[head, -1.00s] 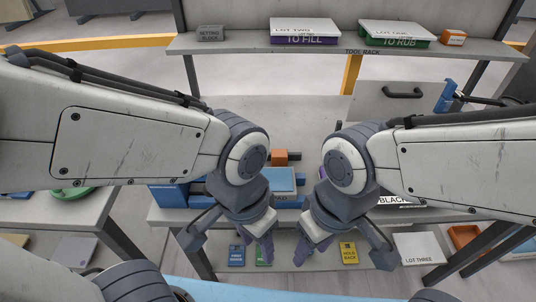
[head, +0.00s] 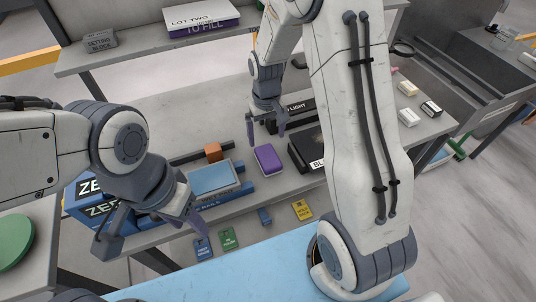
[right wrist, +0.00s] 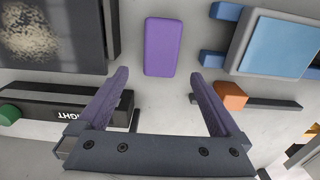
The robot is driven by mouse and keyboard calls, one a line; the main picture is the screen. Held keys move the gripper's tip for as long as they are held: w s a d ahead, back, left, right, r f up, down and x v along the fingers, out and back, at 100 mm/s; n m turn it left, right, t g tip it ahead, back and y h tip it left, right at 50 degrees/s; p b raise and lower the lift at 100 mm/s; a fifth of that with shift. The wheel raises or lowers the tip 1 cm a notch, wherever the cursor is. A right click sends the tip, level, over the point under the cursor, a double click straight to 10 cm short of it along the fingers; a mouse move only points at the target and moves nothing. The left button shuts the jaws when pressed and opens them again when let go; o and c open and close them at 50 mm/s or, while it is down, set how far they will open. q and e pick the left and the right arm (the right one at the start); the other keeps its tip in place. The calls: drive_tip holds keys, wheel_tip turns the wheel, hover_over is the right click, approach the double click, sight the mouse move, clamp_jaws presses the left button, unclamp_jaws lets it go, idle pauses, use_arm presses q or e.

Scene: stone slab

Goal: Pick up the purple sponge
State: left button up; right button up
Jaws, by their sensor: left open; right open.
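The purple sponge (head: 268,158) lies flat on the grey stone slab, between a blue-topped block and a black box. In the right wrist view the sponge (right wrist: 163,46) lies ahead of and between the open fingers, not touching them. My right gripper (head: 265,138) is open and empty, just behind the sponge in the head view; the wrist view shows both its purple fingers (right wrist: 164,100). My left gripper (head: 150,228) is open at the slab's front left, by the blue boxes, with nothing seen between its fingers.
A blue-topped block (head: 212,178) and orange block (head: 213,151) lie left of the sponge. A black box (head: 308,146) lies close on its right. Blue boxes (head: 88,207) stand front left. Coloured tags (head: 302,210) hang along the front. A shelf (head: 140,48) stands behind.

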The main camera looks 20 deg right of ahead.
sight(267, 154)
wheel_tip(267, 154, down, 4)
drive_tip(key=shift+s+r, duration=0.1)
drive_tip(key=shift+r, duration=0.05)
drive_tip(key=f, duration=0.1)
drive_tip(key=f+p, duration=0.1)
drive_tip(key=f, duration=0.1)
drive_tip(key=f+p, duration=0.1)
drive_tip(key=shift+s+f, duration=0.25)
drive_tip(key=shift+s, duration=0.1)
drive_tip(key=shift+f, duration=0.5)
drive_tip(key=c, duration=1.2)
drive_tip(key=shift+c, duration=0.3)
drive_tip(key=shift+r, duration=0.2)
drive_tip(key=shift+w+r, duration=0.1)
drive_tip(key=shift+r, duration=0.1)
drive_tip(key=r, duration=0.2)
drive_tip(key=s+r+b, duration=0.1)
drive_tip(key=shift+r+b, duration=0.3)
drive_tip(key=shift+r, duration=0.05)
drive_tip(key=s+r+b, duration=0.1)
drive_tip(key=s+r, duration=0.5)
drive_tip(key=s, duration=0.4)
drive_tip(key=shift+s+r+b, duration=0.25)
drive_tip(key=shift+s+b, duration=0.1)
drive_tip(key=shift+s, duration=0.05)
